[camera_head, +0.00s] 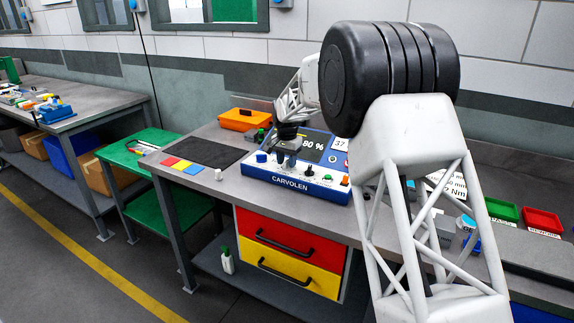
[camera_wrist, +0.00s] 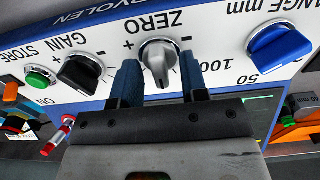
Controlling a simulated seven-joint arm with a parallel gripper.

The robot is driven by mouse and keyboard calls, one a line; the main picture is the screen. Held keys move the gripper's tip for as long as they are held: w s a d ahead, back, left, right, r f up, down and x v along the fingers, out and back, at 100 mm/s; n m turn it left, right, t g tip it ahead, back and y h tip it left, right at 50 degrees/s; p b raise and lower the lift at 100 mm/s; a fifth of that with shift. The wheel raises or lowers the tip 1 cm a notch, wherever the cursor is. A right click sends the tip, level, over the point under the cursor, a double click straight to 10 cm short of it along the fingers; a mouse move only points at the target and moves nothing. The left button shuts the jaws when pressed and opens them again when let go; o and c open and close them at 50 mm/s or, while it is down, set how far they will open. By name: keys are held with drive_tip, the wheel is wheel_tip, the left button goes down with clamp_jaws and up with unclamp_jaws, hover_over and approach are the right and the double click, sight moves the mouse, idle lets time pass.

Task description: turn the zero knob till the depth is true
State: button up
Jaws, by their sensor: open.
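The blue CARVOLEN instrument (camera_head: 290,180) sits on the bench, its screen (camera_head: 335,156) partly hidden by my arm. The screen shows "80 %"; I cannot make out a depth reading. The grey ZERO knob (camera_wrist: 158,60) shows in the wrist view, with its labels upside down and + and - marks beside it. My gripper (camera_wrist: 160,66) is open, with one blue finger on each side of the knob and a visible gap to each. I cannot tell how deep the fingertips reach along it. In the head view my gripper (camera_head: 287,148) hides the ZERO knob.
The black GAIN knob (camera_wrist: 80,72) and green STORE button (camera_wrist: 40,78) are left of ZERO in the wrist view; the blue RANGE knob (camera_wrist: 278,48) is at right. A dark mat (camera_head: 205,152) and an orange case (camera_head: 243,119) lie left of the instrument on the bench.

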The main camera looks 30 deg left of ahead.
clamp_jaws()
drive_tip(key=m, duration=0.3)
drive_tip(key=shift+m, duration=2.1)
drive_tip(key=shift+r+m, duration=0.1)
drive_tip(key=shift+m, duration=0.9)
